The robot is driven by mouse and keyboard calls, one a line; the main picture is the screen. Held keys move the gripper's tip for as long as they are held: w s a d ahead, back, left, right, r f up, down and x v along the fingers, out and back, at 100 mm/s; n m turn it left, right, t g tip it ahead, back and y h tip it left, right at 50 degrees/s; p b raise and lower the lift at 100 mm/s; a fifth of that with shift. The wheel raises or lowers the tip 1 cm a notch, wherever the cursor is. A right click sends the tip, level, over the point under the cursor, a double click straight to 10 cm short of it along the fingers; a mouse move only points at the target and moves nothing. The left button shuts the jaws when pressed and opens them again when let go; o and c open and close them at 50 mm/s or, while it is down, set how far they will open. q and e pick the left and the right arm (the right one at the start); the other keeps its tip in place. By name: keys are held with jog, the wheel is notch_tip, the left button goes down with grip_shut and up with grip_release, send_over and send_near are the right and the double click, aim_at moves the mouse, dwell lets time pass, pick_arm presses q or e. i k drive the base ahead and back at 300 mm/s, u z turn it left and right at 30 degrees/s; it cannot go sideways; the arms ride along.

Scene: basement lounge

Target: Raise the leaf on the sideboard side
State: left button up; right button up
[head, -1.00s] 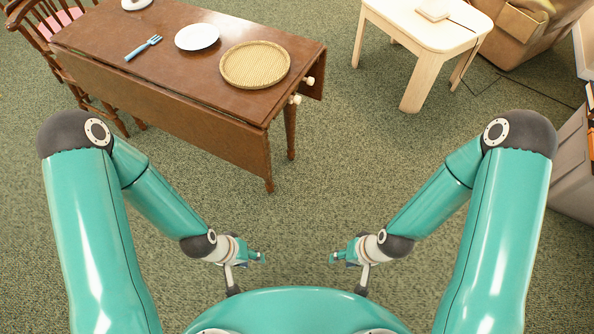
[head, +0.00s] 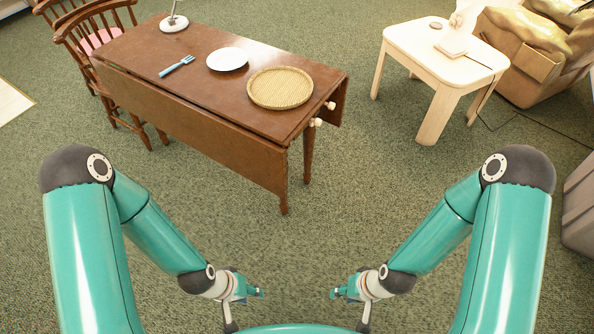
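The brown drop-leaf table (head: 215,85) stands ahead, left of centre, in the head view. Its near leaf (head: 200,125) hangs straight down along the long side facing me. The far leaf (head: 338,104) also hangs down, mostly hidden behind the top. Two pale knobs (head: 316,122) stick out at the table's right end. I cannot make out a sideboard. My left gripper (head: 257,292) and my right gripper (head: 336,293) are low in front of me, pointing toward each other, apart from the table. Their fingers are too small to tell whether they are open.
Wooden chairs (head: 95,40) stand at the left. A pale side table (head: 440,60) stands right. Green carpet between is clear.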

aim_at(260, 161)
jog(key=u, duration=0.05)
jog(key=i, duration=0.8)
jog(key=z, duration=0.2)
jog(key=k, duration=0.8)
jog(key=u, duration=0.05)
jog(key=i, duration=0.85)
jog(key=u, duration=0.8)
